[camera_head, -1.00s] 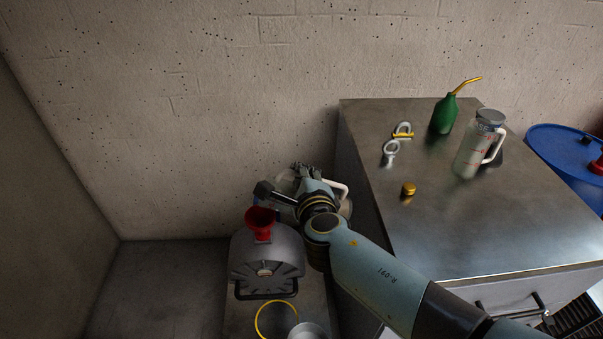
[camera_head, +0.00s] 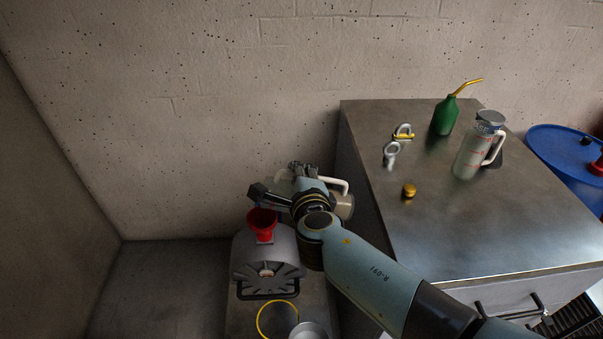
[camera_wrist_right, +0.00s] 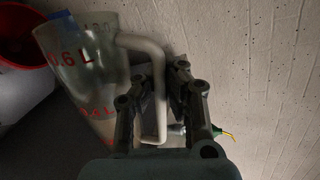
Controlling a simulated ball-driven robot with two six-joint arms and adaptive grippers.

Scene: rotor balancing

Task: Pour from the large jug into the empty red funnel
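The red funnel (camera_head: 262,222) sits upright on top of a grey rounded machine (camera_head: 268,258). My right gripper (camera_head: 302,172) is behind and to the right of the funnel, partly hidden by my own arm. It is shut on the white handle of a clear jug (camera_head: 344,205). In the right wrist view the jug (camera_wrist_right: 88,70) shows red volume marks and looks tilted, with its rim close to the red funnel (camera_wrist_right: 22,40). The fingers (camera_wrist_right: 160,95) lie on both sides of the handle. I cannot see liquid flowing. My left gripper is not in view.
A metal bench (camera_head: 480,225) at right carries a lidded jug (camera_head: 474,150), a green oil can (camera_head: 444,115), a brass cap (camera_head: 409,190) and metal eye fittings (camera_head: 391,153). A blue drum (camera_head: 560,160) stands beyond it. A yellow ring (camera_head: 277,320) lies before the machine.

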